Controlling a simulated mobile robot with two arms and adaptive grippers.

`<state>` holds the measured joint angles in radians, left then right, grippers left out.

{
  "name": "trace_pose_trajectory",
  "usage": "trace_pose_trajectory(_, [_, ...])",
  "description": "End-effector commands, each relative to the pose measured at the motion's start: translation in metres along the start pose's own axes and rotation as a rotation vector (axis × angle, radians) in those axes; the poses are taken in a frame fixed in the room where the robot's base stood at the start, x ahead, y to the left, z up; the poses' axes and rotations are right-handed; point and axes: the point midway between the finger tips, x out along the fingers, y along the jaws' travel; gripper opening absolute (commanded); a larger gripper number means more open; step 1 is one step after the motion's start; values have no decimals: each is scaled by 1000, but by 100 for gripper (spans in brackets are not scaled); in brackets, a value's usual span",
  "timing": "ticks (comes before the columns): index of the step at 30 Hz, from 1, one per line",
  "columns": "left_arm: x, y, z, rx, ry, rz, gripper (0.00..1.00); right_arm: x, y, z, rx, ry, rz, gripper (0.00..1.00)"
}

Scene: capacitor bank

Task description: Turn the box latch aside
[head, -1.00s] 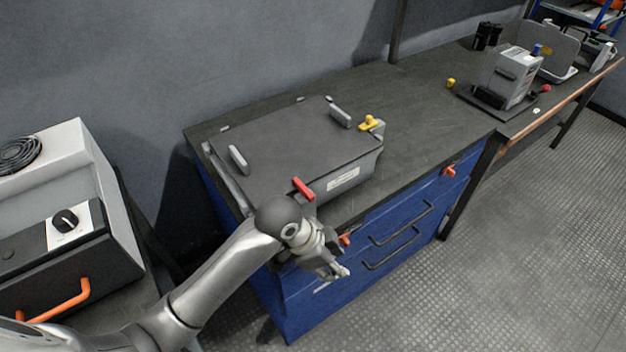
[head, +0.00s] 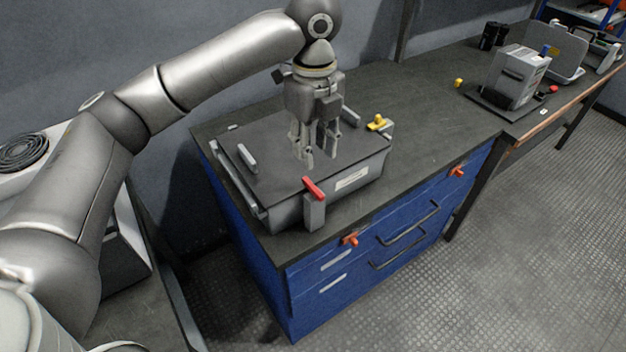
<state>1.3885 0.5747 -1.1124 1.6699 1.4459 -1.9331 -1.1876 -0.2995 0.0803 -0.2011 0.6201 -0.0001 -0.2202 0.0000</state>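The grey box (head: 285,215) with a dark flat lid (head: 265,178) sits on the bench top, its lid down. A red latch (head: 313,188) lies at the top of a grey post (head: 315,213) on the box's front side, its bar partly over the lid's front edge. My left gripper (head: 318,157) points down above the lid, behind the latch and apart from it. Its fingers are spread with nothing between them. It hides part of the lid. My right gripper is not in view.
Grey handles (head: 246,157) stand on the lid, and a yellow part (head: 378,123) is at the box's right back corner. The blue cabinet (head: 300,285) has orange latches (head: 350,240) on its front.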

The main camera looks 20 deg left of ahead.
Motion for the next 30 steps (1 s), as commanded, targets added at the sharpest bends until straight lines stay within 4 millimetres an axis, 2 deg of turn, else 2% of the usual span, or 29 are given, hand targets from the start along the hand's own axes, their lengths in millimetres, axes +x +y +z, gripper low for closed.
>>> trace_pose_trajectory(2, [-5,1,3,8,-3,6,33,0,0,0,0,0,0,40])
trace_pose_trajectory(5, [0,2,4,11,-2,9,33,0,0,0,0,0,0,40])
trace_pose_trajectory(18, [77,3,4,10,-2,8,33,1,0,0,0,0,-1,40])
trace_pose_trajectory(21, [89,2,4,10,-3,7,33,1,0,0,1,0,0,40])
trace_pose_trajectory(25, [99,3,4,10,-3,7,33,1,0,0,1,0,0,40])
trace_pose_trajectory(30, [102,2,4,10,-3,5,33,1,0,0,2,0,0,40])
